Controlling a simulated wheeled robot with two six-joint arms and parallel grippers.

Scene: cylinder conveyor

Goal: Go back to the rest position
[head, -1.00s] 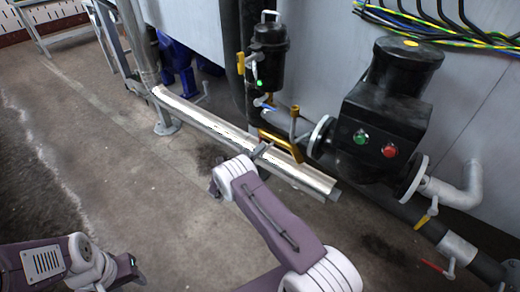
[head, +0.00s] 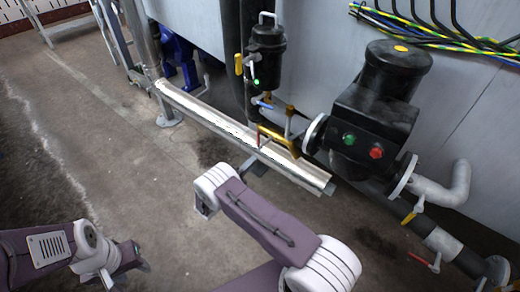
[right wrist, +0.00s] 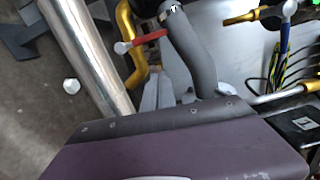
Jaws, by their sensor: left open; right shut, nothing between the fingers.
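My left gripper (head: 132,258) is at the lower left of the head view, low over the floor. It is partly hidden by its own wrist, and I see nothing held in it. My right gripper (head: 256,166) is near the centre, a dark shape just in front of the silver pipe (head: 225,128). It is shut and empty. I cannot tell whether it touches the pipe. The right wrist view shows the silver pipe (right wrist: 88,55) close by, with my own purple arm part across the bottom.
A black pump (head: 375,110) with green and red buttons stands at the right. A black canister (head: 267,45), yellow pipe (head: 283,138) and white elbow pipe (head: 445,188) are nearby. Cables (head: 430,32) run along the wall. The floor (head: 110,150) at left is clear.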

